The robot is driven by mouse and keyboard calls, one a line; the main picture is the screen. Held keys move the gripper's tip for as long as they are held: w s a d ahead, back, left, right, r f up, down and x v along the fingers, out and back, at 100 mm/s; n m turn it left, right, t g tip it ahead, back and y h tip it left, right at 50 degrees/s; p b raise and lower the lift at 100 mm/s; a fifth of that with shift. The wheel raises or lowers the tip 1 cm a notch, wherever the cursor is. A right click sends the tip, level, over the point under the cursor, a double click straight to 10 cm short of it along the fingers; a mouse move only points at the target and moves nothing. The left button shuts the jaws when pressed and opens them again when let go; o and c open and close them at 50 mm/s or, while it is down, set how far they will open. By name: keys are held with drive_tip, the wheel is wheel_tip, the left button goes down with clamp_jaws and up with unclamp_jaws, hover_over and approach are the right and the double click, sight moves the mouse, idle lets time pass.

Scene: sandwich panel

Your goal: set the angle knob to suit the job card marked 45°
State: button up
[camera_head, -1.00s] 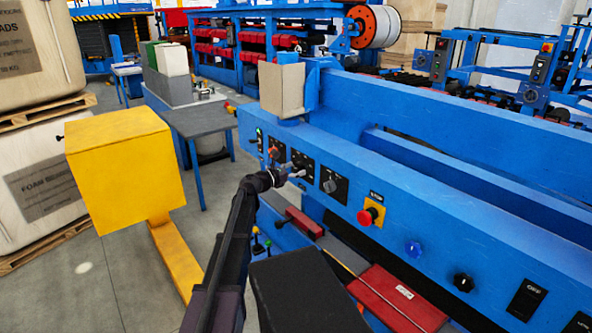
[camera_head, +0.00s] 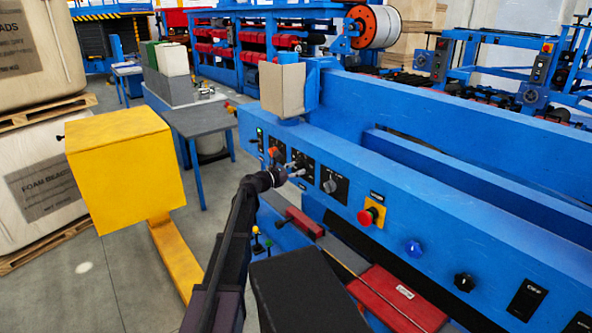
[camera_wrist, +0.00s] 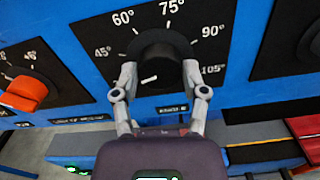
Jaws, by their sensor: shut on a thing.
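The black angle knob (camera_wrist: 163,62) sits on a black dial plate with white marks from 45° at the left through 60°, 75° and 90° to 105° at the right. My gripper (camera_wrist: 160,77) is shut on this knob, one finger on each side. A short white line shows on the knob's face, low and left of its middle; which mark it points to is hard to tell. In the head view my gripper (camera_head: 293,170) reaches the blue machine's front panel and hides most of the knob. No card marked 45° can be read.
An orange knob (camera_wrist: 28,90) on its own plate is left of the dial, and another dark control (camera_wrist: 312,42) is at the right. The blue panel also carries a red emergency button (camera_head: 367,216). A yellow box (camera_head: 125,165) stands left of my arm.

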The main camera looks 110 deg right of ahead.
drive_tip(key=m, duration=0.7)
idle(0.5)
drive_tip(key=o, duration=1.2)
drive_tip(key=shift+s, duration=0.1)
drive_tip(key=shift+c, duration=0.2)
drive_tip(key=v, duration=1.2)
